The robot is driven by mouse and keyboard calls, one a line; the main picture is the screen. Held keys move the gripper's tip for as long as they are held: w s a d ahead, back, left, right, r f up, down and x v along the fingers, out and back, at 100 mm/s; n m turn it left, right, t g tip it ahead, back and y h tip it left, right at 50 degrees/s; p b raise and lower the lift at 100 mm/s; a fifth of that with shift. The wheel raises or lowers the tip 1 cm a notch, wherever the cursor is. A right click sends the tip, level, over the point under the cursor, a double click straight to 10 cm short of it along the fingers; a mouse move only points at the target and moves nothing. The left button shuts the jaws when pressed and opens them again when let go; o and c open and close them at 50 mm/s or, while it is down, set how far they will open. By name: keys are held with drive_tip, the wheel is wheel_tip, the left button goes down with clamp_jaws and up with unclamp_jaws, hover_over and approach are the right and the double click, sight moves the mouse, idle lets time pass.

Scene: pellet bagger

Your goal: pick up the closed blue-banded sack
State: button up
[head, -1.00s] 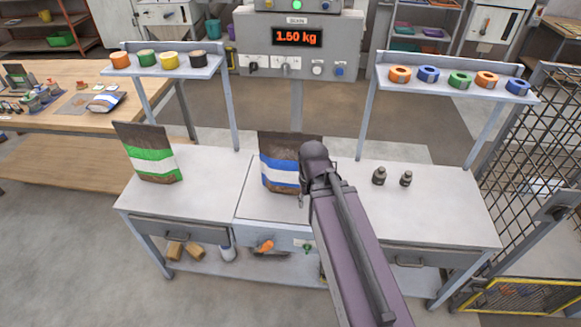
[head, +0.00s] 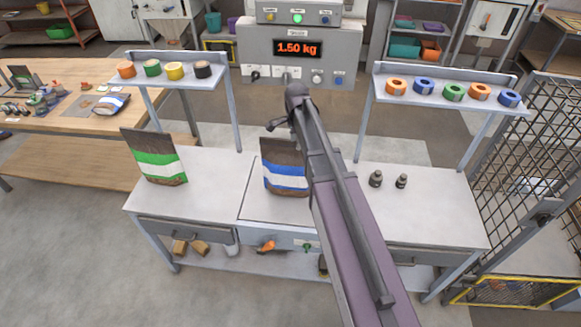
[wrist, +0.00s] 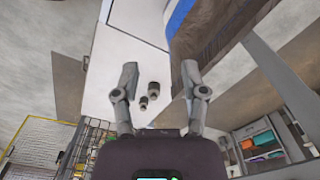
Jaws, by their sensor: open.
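A dark brown sack with a blue and white band (head: 285,178) stands upright on the middle of the grey bench, partly hidden by my arm; its top edge looks flat and shut. Part of it fills the upper right of the wrist view (wrist: 213,27). My gripper (wrist: 159,72) is open, with nothing between its two fingers. In the head view a finger of it (head: 276,124) shows just above the sack's top, and the rest is hidden behind my arm. The sack lies off to the right of the fingers in the wrist view, apart from them.
A green-banded sack (head: 158,160) stands at left. Two small dark weights (head: 376,179) stand to the right. Tape shelves (head: 168,80) (head: 447,95) rise behind both sides. The scale display (head: 298,48) reads 1.50 kg.

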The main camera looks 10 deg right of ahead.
sight(291, 145)
drive_tip(key=w+r+m+p, duration=0.3)
drive_tip(key=w+m, duration=0.3)
drive_tip(key=w, duration=0.3)
drive_tip(key=shift+w+r, duration=0.15)
drive_tip(key=shift+r, duration=0.35)
drive_tip(key=shift+f, duration=0.1)
wheel_tip(291, 145, down, 8)
drive_tip(key=b, duration=0.8)
drive_tip(key=shift+f, duration=0.2)
drive_tip(key=f+b, duration=0.1)
drive_tip(key=b, duration=0.1)
drive_tip(key=s+f+b, duration=0.1)
drive_tip(key=f, duration=0.1)
drive_tip(key=shift+a+f+b, duration=0.15)
drive_tip(key=shift+a+b, duration=0.05)
drive_tip(key=shift+b, duration=0.15)
drive_tip(key=shift+f+b, duration=0.95)
